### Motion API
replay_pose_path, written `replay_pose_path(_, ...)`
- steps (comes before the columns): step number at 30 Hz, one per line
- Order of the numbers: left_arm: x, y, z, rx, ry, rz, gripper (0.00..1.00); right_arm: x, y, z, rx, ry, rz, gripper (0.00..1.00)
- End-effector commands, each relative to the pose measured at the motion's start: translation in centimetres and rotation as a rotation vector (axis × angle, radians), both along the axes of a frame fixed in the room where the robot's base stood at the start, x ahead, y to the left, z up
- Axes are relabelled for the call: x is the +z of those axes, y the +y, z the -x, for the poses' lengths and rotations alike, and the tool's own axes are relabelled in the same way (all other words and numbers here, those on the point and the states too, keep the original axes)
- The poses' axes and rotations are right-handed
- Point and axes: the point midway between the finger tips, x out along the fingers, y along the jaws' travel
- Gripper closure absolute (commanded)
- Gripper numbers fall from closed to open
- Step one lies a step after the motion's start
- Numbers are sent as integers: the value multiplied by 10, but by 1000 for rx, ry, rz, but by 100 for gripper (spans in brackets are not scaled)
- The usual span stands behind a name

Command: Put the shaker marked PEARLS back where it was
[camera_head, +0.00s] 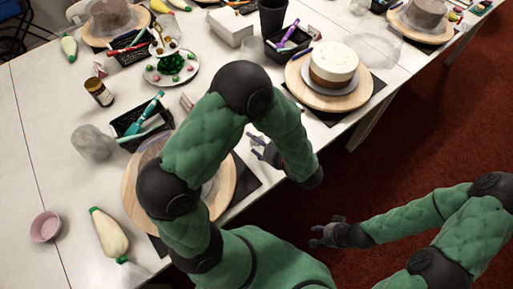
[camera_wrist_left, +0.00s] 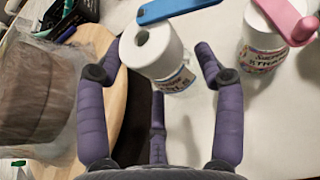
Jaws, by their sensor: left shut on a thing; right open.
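In the left wrist view a white shaker (camera_wrist_left: 150,52) with a holed top and a coloured label stands between the purple fingers of my left gripper (camera_wrist_left: 163,85), which is shut on it. It looks tilted in the picture, and I cannot read its label. A second white shaker (camera_wrist_left: 262,45) with a coloured label is to its right, apart from the fingers. In the head view my left gripper (camera_head: 262,150) is over the table's near edge, and my arm hides most of the space around it. My right gripper (camera_head: 325,234) is open and empty, out over the red floor.
A wooden turntable (camera_head: 134,192) lies under my left arm. A black basket (camera_head: 125,121), a brown jar (camera_head: 99,92), a piping bag (camera_head: 108,234) and a pink bowl (camera_head: 46,226) stand left. A cake turntable (camera_head: 352,99) stands right. Blue (camera_wrist_left: 172,10) and pink (camera_wrist_left: 285,18) pieces show near the shakers.

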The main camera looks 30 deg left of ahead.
Motion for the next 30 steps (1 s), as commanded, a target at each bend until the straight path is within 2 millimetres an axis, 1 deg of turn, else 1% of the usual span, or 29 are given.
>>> replay_pose_path(5,-11,9,1,1,2,-1,72,-6,0,0,0,0,0,54)
replay_pose_path(9,-33,9,1,-1,2,-1,72,-20,0,0,0,-1,0,54)
replay_pose_path(12,-41,9,1,-1,0,0,72,-25,0,0,0,0,0,54)
replay_pose_path(20,-40,8,1,-1,-1,-1,72,-23,0,0,0,-1,0,54)
replay_pose_path(24,-43,8,1,-1,0,0,72,-26,0,0,0,-1,0,54)
replay_pose_path(25,-43,8,1,-1,0,0,26,-26,0,0,0,-1,0,54)
replay_pose_path(27,-43,8,1,-1,0,0,8,-25,0,0,0,0,0,54)
replay_pose_path(30,-43,8,1,-1,0,0,8,-25,0,0,0,0,0,54)
